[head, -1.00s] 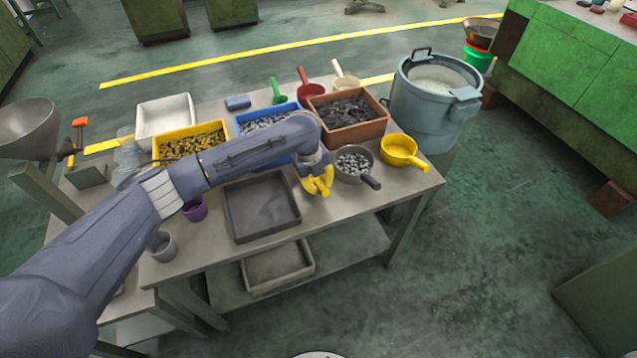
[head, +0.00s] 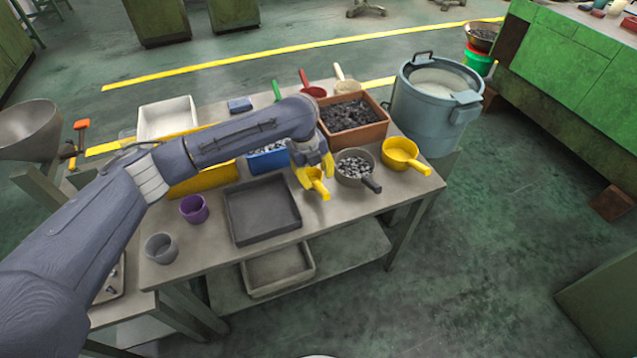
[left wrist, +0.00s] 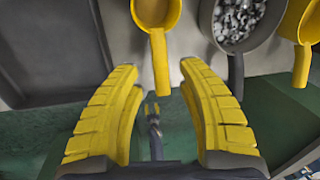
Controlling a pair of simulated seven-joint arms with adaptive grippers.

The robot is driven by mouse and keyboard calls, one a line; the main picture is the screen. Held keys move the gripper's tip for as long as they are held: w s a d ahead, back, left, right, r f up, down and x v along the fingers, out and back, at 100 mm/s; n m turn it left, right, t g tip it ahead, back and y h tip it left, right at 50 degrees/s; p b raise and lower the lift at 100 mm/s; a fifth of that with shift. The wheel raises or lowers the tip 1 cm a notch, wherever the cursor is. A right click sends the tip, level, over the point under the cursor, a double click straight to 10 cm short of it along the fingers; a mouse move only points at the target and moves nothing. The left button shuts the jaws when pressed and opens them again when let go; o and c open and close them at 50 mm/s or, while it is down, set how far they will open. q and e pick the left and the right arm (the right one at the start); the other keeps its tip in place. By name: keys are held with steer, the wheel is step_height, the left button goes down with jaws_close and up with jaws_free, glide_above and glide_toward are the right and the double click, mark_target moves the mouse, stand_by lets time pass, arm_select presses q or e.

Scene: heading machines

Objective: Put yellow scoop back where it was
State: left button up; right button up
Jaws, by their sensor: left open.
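A small yellow scoop (head: 317,184) rests on the table between the dark empty tray and the grey pan of metal parts. It also shows in the left wrist view (left wrist: 157,14), with its handle pointing toward my gripper. My left gripper (head: 314,173) is open above the scoop. In the left wrist view, its two yellow fingers (left wrist: 158,68) stand on either side of the handle, apart from it. A larger yellow pan (head: 402,153) stands to the right, past the grey pan (head: 355,166). My right gripper is not in view.
The dark tray (head: 236,228) lies left of the scoop. A brown bin (head: 372,132) of dark pieces and a partly hidden blue bin (head: 268,161) stand behind. A purple cup (head: 194,209) and a grey cup (head: 161,248) are at left. The table's front edge is near.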

arm_select(q)
steer(key=v, duration=0.6)
